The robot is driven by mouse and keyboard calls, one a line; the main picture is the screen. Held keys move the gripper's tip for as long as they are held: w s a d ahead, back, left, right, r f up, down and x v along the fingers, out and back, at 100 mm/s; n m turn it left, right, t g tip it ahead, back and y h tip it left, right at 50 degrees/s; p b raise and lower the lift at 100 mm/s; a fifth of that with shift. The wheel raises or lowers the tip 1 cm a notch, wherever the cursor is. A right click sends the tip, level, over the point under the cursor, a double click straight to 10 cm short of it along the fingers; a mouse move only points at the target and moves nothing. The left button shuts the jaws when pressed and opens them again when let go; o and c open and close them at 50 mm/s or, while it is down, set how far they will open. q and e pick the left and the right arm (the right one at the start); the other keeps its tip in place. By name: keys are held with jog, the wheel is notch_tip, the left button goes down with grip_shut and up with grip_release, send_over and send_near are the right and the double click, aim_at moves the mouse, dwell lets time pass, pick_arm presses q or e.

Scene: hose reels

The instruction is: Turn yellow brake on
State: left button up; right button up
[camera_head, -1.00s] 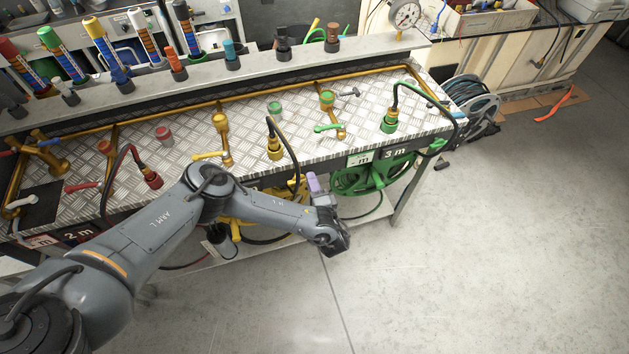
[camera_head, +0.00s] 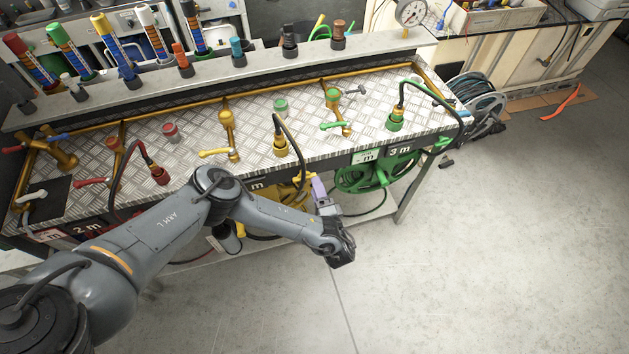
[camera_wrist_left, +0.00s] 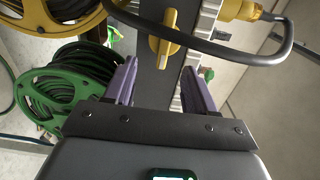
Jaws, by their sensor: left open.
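A yellow knob with a raised grip (camera_wrist_left: 164,38), which looks like the yellow brake, sits on the bench's dark front panel in the left wrist view. I cannot make it out in the head view. My left gripper (camera_wrist_left: 159,72) is open, its purple fingers apart with nothing between them. It faces the panel, and the knob shows just beyond the fingertips, apart from them. In the head view the left gripper (camera_head: 319,190) is at the bench's front edge, partly hidden by my wrist. The yellow hose reel (camera_wrist_left: 66,14) is at the upper left of the wrist view. My right gripper is out of view.
The green hose reel (camera_head: 366,176) hangs under the bench right of my gripper. A black hose with a yellow connector (camera_wrist_left: 240,10) loops near the knob. Valves and hose couplings stand on the metal bench top (camera_head: 255,110). The floor (camera_head: 480,260) in front is clear.

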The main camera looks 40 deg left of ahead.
pick_arm(q)
jog(key=p+v, duration=0.5)
jog(key=v, duration=0.2)
jog(key=shift+p, duration=0.35)
jog(key=shift+s, duration=0.15)
